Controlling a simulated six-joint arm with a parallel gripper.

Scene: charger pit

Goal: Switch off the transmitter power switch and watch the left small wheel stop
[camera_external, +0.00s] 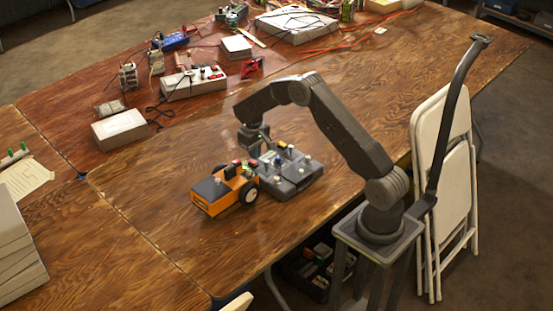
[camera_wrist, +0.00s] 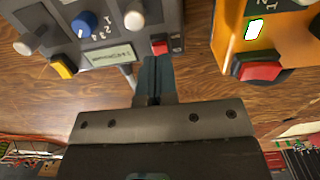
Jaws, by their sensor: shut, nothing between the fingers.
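The grey transmitter (camera_external: 292,178) sits on the wooden table beside the orange vehicle (camera_external: 212,203). In the wrist view, the transmitter (camera_wrist: 100,15) has white knobs, a blue knob, a yellow part and a small red switch (camera_wrist: 160,47) near its edge. My gripper (camera_wrist: 154,72) is shut and empty, its tips just below that red switch; I cannot tell whether they touch it. The orange vehicle (camera_wrist: 262,35) carries a larger red switch (camera_wrist: 260,68). One dark wheel with a white hub (camera_external: 249,193) shows in the external view; its motion cannot be told.
A white box (camera_external: 119,129) and a power supply (camera_external: 192,83) stand on the reddish table behind, with several cables and tools. Folding chairs (camera_external: 445,150) lean at the right near my base.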

